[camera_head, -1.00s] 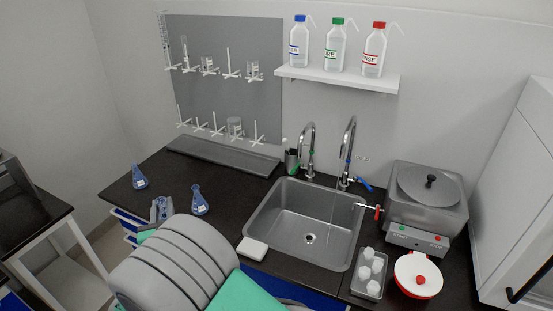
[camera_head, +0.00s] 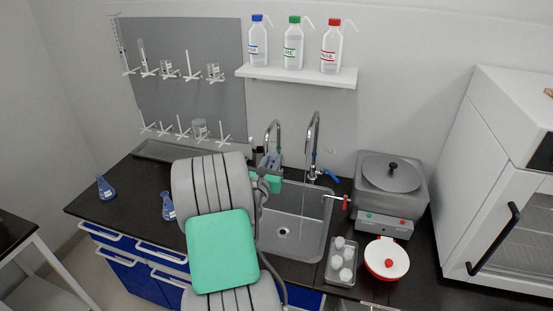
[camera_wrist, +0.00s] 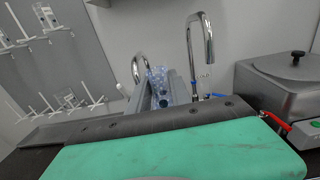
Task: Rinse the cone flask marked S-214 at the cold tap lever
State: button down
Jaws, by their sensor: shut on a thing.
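My gripper (camera_wrist: 165,95) is shut on a clear flask with a blue tint (camera_wrist: 157,78), seen partly between the jaws in the wrist view. Its marking is not readable. In the head view my gripper (camera_head: 268,165) is at the back left of the sink (camera_head: 322,235), left of the right-hand tap (camera_head: 314,135). That tap has a blue lever (camera_head: 331,175) at its base, and a thin stream appears to fall from its spout. The wrist view also shows the tap (camera_wrist: 208,45) and blue lever (camera_wrist: 216,96).
Two blue flasks (camera_head: 105,187) (camera_head: 168,206) stand on the left counter. A second tap (camera_head: 273,128) is behind my gripper. A red-handled valve (camera_head: 346,203) juts from the steel bath (camera_head: 390,185). A tray of white pieces (camera_head: 341,262) and a red-white pot (camera_head: 386,259) stand right of the sink.

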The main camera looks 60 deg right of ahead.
jog(key=shift+s+d+m, duration=0.3)
jog(key=shift+s+d, duration=0.1)
jog(key=shift+s, duration=0.2)
jog(key=m, duration=0.4)
jog(key=shift+m, duration=0.4)
jog(key=shift+f+m+b, duration=0.1)
jog(key=shift+m+b, duration=3.5)
jog(key=shift+m, duration=0.2)
jog(key=shift+m+b, duration=3.3)
jog(key=shift+b, duration=0.15)
jog(key=shift+m+b, duration=1.3)
jog(key=shift+b, duration=0.3)
jog(key=shift+f+m+b, duration=0.1)
jog(key=shift+m+b, duration=0.5)
jog(key=shift+b, duration=0.1)
jog(key=shift+m+b, duration=1.6)
jog(key=shift+b, duration=0.5)
